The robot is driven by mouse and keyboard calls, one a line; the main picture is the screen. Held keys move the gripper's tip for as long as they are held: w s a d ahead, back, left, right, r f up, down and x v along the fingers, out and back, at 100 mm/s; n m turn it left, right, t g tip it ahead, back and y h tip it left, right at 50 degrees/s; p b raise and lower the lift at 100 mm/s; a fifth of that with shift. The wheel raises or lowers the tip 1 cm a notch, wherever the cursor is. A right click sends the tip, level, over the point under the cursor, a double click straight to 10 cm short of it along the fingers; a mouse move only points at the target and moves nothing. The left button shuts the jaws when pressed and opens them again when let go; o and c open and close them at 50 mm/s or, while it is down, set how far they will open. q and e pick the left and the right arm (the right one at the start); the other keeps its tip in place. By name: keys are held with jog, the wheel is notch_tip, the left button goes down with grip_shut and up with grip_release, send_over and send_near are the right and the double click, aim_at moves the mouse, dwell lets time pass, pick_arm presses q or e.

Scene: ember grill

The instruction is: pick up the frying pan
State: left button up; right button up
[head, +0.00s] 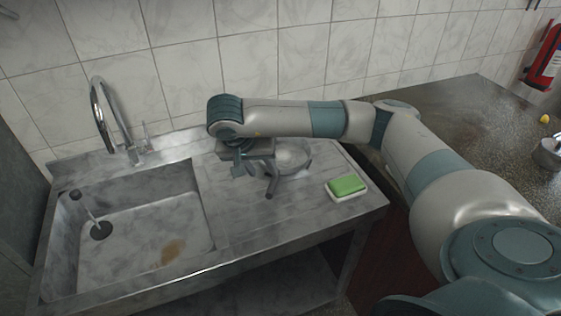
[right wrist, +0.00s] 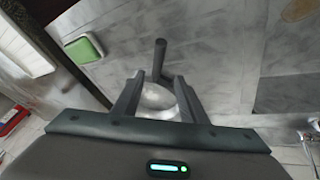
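The frying pan (head: 293,156) is a shiny silver pan on the metal counter right of the sink, partly hidden by my right arm and gripper. Its dark handle (head: 272,187) points toward the counter's front edge. In the right wrist view the pan's bowl (right wrist: 157,98) shows between the fingers, and the handle (right wrist: 160,58) runs away past the fingertips. My right gripper (head: 252,170) is over the pan's left side; its fingers also show in the right wrist view (right wrist: 157,82), apart with a gap. I cannot tell whether they touch the pan. My left gripper is out of view.
A green sponge on a white dish (head: 346,194) lies right of the pan, near the counter's right edge. The sink basin (head: 140,255) with a curved faucet (head: 101,115) is to the left. A tiled wall (head: 180,75) stands close behind. The counter between basin and sponge is mostly clear.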

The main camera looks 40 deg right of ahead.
aim_at(273, 181)
jog(key=x, duration=0.3)
jog(key=shift+d+f+p, duration=0.15)
jog(key=shift+p, duration=0.2)
jog(key=shift+x, duration=0.9)
jog(key=shift+d+f+p, duration=0.4)
jog(key=shift+f+p, duration=0.15)
jog(key=shift+p, duration=0.5)
jog(key=p+x, duration=0.1)
jog(key=x, duration=0.2)
jog(key=shift+d+p, duration=0.1)
jog(key=shift+p, duration=0.2)
jog(key=shift+w+d+f, duration=0.1)
jog(key=shift+f, duration=0.3)
